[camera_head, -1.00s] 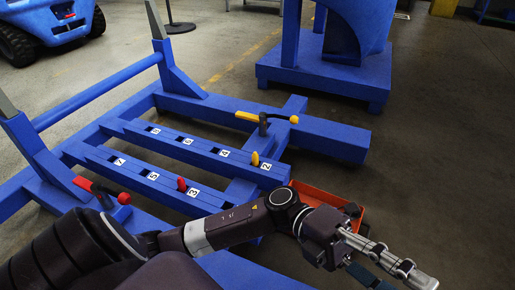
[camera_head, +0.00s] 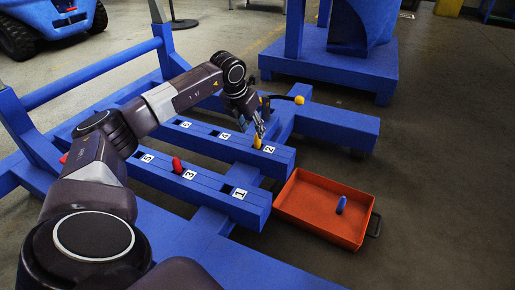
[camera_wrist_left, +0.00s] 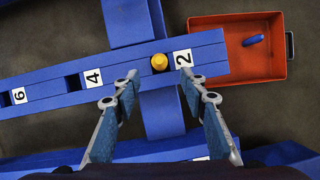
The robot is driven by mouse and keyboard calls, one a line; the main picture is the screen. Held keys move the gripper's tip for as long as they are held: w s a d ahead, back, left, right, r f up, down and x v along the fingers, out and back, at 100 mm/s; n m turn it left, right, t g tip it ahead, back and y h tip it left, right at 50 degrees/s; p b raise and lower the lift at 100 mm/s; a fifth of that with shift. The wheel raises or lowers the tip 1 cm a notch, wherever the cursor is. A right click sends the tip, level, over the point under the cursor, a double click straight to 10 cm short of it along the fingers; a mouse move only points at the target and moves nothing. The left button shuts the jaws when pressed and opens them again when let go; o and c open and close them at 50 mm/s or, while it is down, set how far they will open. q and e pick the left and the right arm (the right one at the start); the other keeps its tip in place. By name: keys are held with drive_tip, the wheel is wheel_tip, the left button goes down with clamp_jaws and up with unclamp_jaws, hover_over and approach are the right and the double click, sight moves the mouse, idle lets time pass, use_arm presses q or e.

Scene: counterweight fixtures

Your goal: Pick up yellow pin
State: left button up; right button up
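The yellow pin (camera_head: 257,142) stands in the blue rail beside the label 2. In the left wrist view the yellow pin (camera_wrist_left: 159,62) shows from above, just beyond the gap between the fingertips. My left gripper (camera_head: 260,130) is at the yellow pin in the head view. In the left wrist view my left gripper (camera_wrist_left: 158,80) is open, with its two fingers apart and nothing between them. I cannot tell whether a finger touches the pin. My right gripper is not in view.
A red pin (camera_head: 177,165) stands in the nearer rail by label 3. An orange tray (camera_head: 290,205) on the right holds a blue pin (camera_head: 341,204). A yellow-knobbed lever (camera_head: 299,100) lies close behind my left gripper. Open floor lies right of the tray.

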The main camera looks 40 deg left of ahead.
sight(256, 137)
use_arm(q)
drive_tip(key=shift+b+x, duration=0.55)
drive_tip(key=shift+x, duration=0.6)
drive_tip(key=b+x, duration=0.5)
drive_tip(key=shift+r, duration=0.1)
drive_tip(key=shift+c, duration=0.3)
clamp_jaws()
